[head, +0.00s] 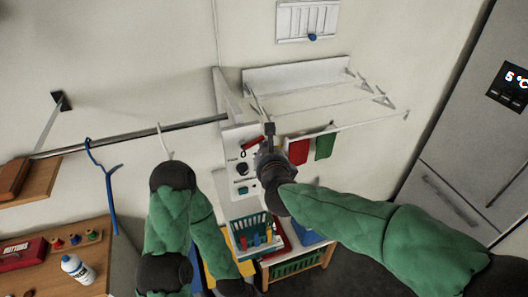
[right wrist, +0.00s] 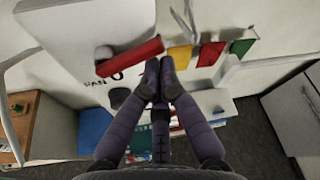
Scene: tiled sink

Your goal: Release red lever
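The red lever (head: 251,143) sticks out from the front of a white panel box (head: 233,160) on the wall. In the right wrist view the red lever (right wrist: 130,57) lies just up and left of my fingertips, slanting up to the right. My right gripper (head: 269,130) is in front of the box, close to the lever's right end in the head view. In the right wrist view its two fingers (right wrist: 159,68) are together, with nothing visible between them. A small gap to the lever seems to show there. My left gripper is out of view; only the left arm shows.
Red and green cloths (head: 312,148) hang from a rack right of the box. A dark knob (head: 243,168) sits below the lever. A cart with a green basket (head: 250,231) stands below. A fridge (head: 470,120) is at the right, a wooden bench (head: 95,262) at the left.

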